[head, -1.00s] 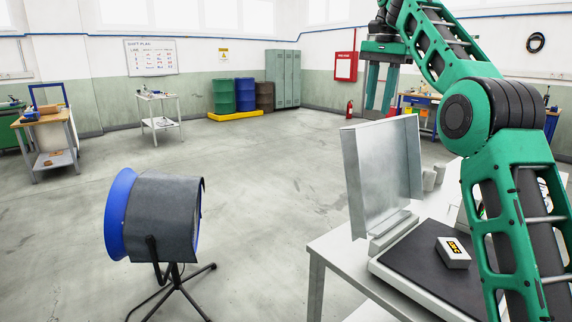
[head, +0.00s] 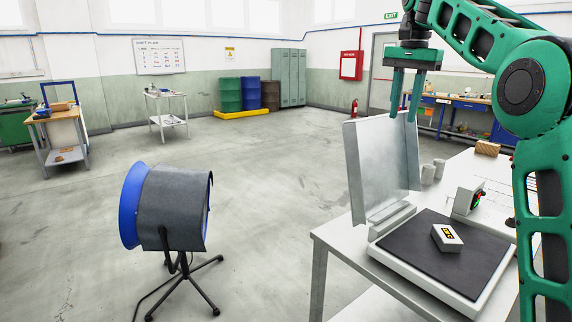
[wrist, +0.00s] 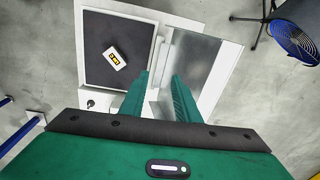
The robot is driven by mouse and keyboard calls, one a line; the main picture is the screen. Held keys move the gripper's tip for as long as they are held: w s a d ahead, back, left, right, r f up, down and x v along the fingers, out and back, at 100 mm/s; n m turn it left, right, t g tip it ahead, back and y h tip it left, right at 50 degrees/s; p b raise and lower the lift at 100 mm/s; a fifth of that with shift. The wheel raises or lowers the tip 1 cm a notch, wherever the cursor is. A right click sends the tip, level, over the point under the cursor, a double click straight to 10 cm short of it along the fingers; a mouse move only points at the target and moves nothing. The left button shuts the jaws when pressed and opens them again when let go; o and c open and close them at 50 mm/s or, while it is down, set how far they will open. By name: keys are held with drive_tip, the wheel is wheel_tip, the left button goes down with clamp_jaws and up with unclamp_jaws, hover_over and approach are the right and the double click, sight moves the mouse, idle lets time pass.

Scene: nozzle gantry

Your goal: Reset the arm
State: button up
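My green gripper (head: 404,95) is raised above the far side of the white table, its two fingers pointing down and apart. It also shows in the wrist view (wrist: 162,88), open with nothing between the fingers. In the head view the fingertips overlap the upper right part of an upright grey metal panel (head: 375,165). A small white block with a yellow and black label (head: 447,238) lies on the dark pad of a scale-like platform (head: 395,253). The block also shows in the wrist view (wrist: 115,58), well clear of the fingers.
The white table (head: 340,235) also bears two grey cylinders, a small device with red and green buttons (head: 469,200) and a brown block (head: 487,148). A blue and grey fan (head: 165,208) stands on the floor to the left. The floor between is open.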

drive_tip(key=s+d+f+n, duration=0.1)
drive_tip(key=s+d+f, duration=0.3)
drive_tip(key=s+f, duration=0.45)
drive_tip(key=s+d+f, duration=0.4)
drive_tip(key=s+f, duration=0.1)
drive_tip(key=s, duration=0.7)
drive_tip(key=s+d+f+n, duration=0.1)
drive_tip(key=s+d+f, duration=0.3)
drive_tip(key=s+f, duration=0.5)
drive_tip(key=s+f+n, duration=0.1)
drive_tip(key=s+f, duration=0.8)
drive_tip(key=s, duration=0.5)
drive_tip(key=shift+s+a+g, duration=0.2)
drive_tip(key=shift+a+g, duration=0.1)
drive_tip(key=shift+a, duration=0.15)
drive_tip(key=shift+r, duration=0.1)
